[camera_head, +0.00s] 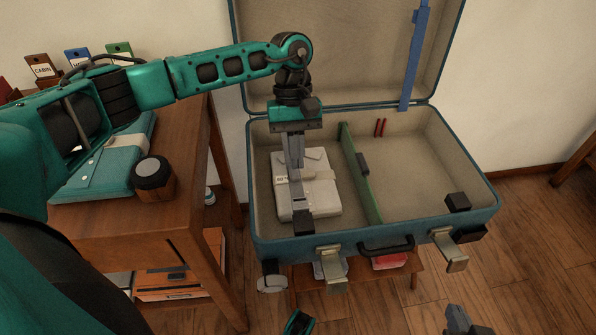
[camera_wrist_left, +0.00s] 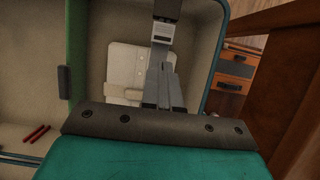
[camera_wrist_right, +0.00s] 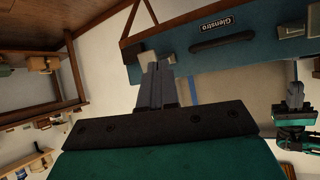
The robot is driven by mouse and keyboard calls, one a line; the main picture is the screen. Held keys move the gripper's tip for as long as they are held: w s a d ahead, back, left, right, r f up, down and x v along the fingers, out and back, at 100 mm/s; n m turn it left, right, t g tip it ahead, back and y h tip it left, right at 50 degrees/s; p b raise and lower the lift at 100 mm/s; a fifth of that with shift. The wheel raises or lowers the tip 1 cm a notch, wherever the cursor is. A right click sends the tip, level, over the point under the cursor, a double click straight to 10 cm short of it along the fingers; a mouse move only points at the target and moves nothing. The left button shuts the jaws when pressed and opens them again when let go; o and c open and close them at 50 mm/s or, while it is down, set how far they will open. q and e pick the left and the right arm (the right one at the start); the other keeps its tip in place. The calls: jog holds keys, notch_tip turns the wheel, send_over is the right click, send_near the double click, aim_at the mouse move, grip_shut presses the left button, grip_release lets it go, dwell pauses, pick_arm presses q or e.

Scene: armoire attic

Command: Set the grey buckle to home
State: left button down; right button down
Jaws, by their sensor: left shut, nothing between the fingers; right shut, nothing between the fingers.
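A grey strap piece, which looks like the grey buckle (camera_head: 300,194), runs over a cream folded item (camera_head: 318,182) in the left compartment of the open suitcase (camera_head: 262,232). It ends in a dark block near the front wall. In the left wrist view the grey piece (camera_wrist_left: 161,42) lies just beyond the fingertips, with a pale patch and a dark end. My left gripper (camera_head: 297,166) is shut and empty, pointing down over it; I cannot tell if they touch. My right gripper (camera_head: 460,318) is shut and empty, low in front of the suitcase. It also shows in the right wrist view (camera_wrist_right: 158,68).
A green divider (camera_head: 360,175) splits the suitcase. Red sticks (camera_head: 380,127) and a dark block (camera_head: 458,202) are on its right side. Two metal latches (camera_head: 332,270) hang open in front. A wooden desk (camera_head: 190,210) with a teal folded item (camera_head: 110,165) and dark jar (camera_head: 154,180) stands left.

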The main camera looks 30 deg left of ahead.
pick_arm(q)
jog(key=v, duration=0.6)
jog(key=shift+r+p, duration=0.3)
jog(key=shift+p, duration=0.05)
pick_arm(e)
jog(key=shift+s+d, duration=0.15)
jog(key=shift+d, duration=0.05)
pick_arm(q)
jog(key=shift+a, duration=0.1)
pick_arm(e)
jog(key=shift+s+d, duration=0.1)
